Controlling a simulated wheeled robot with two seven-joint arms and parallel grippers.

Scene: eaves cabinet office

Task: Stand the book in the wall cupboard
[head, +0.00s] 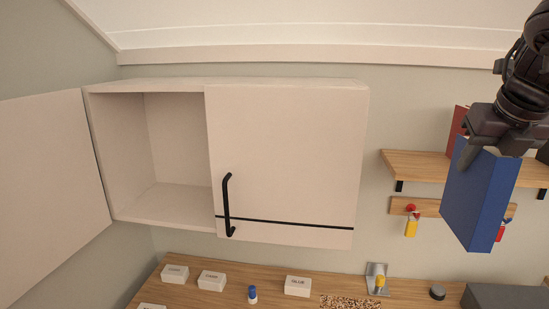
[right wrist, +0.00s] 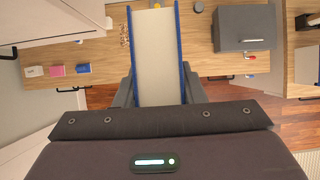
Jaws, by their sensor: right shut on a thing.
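A blue book (head: 478,200) hangs upright below my right gripper (head: 500,140) at the right of the head view. The gripper is shut on its upper end. The right wrist view shows the book's pale page edges (right wrist: 157,55) between blue covers, with a dark finger on each side. The wall cupboard (head: 150,200) is left of the book. Its left door (head: 50,155) stands open, and the left compartment looks empty. Its right door (head: 285,160), with a black handle, is shut. My left gripper is not in view.
A wooden shelf (head: 415,165) with a red book (head: 458,125) is behind the held book, above a rail (head: 400,206) with hanging items. A sloped ceiling is above.

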